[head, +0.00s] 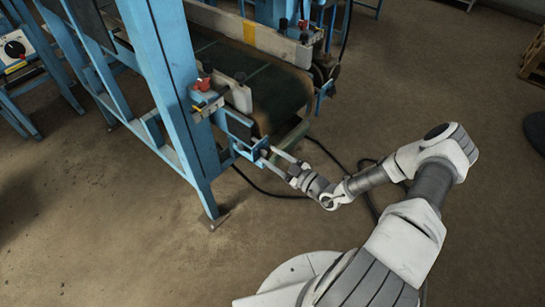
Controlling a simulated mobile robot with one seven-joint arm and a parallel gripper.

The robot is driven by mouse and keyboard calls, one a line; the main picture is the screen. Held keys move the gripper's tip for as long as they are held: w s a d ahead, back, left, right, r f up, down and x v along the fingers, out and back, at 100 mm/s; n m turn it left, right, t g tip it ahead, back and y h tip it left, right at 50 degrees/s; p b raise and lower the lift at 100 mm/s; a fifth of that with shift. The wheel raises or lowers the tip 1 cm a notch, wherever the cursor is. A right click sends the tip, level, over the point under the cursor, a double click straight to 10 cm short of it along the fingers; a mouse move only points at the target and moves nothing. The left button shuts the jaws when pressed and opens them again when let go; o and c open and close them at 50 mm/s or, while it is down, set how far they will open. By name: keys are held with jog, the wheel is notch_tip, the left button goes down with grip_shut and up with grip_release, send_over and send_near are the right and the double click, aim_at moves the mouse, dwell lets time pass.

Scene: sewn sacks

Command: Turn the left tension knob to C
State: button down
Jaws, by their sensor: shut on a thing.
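My gripper (267,155) reaches in from the right to the near left corner of the conveyor. Its two fingers are closed around a small part at the blue bracket (240,150), which I take to be the left tension knob. The fingers hide most of the knob. No letter mark or pointer can be read, so I cannot tell its setting.
The dark conveyor belt (278,95) and its end roller lie just behind my gripper. A blue upright (165,85) stands to the left, with a red-topped switch (204,85) beside it. Black cables (325,150) trail over the floor.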

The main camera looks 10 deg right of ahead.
dwell(0.4)
jog(key=shift+c, duration=1.7)
grip_release()
jog(key=p+v, duration=0.1)
jog(key=v, duration=1.6)
jog(key=shift+s, duration=0.2)
jog(key=shift+d+r, duration=0.1)
